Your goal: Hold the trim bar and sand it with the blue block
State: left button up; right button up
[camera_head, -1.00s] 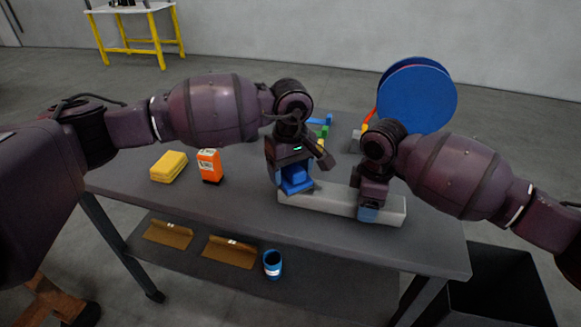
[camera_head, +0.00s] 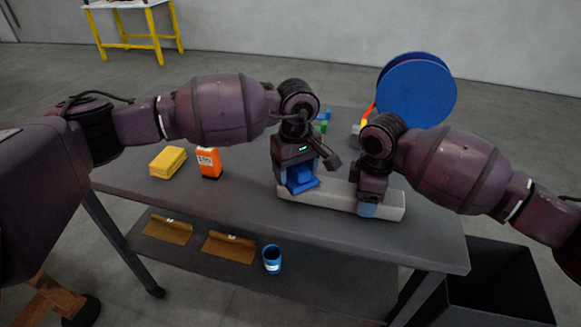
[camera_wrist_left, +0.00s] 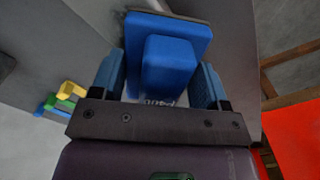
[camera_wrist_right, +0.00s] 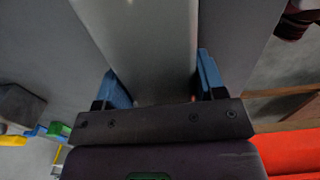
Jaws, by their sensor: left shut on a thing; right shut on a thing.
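The light grey trim bar (camera_head: 335,203) lies on the dark table. My right gripper (camera_head: 369,204) is shut across the bar near its right end; in the right wrist view the bar (camera_wrist_right: 153,45) runs between the fingers. The blue block (camera_head: 302,184) is at the left part of the bar. My left gripper (camera_head: 298,180) is shut on the block's raised grip; the block also shows between the fingers in the left wrist view (camera_wrist_left: 168,65). In the head view the block's base appears to rest on the bar, but the contact is partly hidden.
A yellow sponge-like stack (camera_head: 168,161) and an orange box (camera_head: 209,163) stand on the table's left. A blue disc (camera_head: 418,92) stands behind my right arm. A lower shelf holds brown pieces (camera_head: 229,245) and a blue cup (camera_head: 272,260). A black bin (camera_head: 505,290) is at lower right.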

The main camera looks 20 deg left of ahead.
aim_at(328, 186)
pick_arm(q)
jog(key=shift+d+f, duration=0.1)
jog(key=shift+d, duration=3.65)
jog(key=shift+a+f, duration=0.1)
jog(key=shift+a, duration=2.3)
jog(key=shift+a, duration=2.05)
jog(key=shift+r, duration=0.2)
jog(key=shift+r, duration=3)
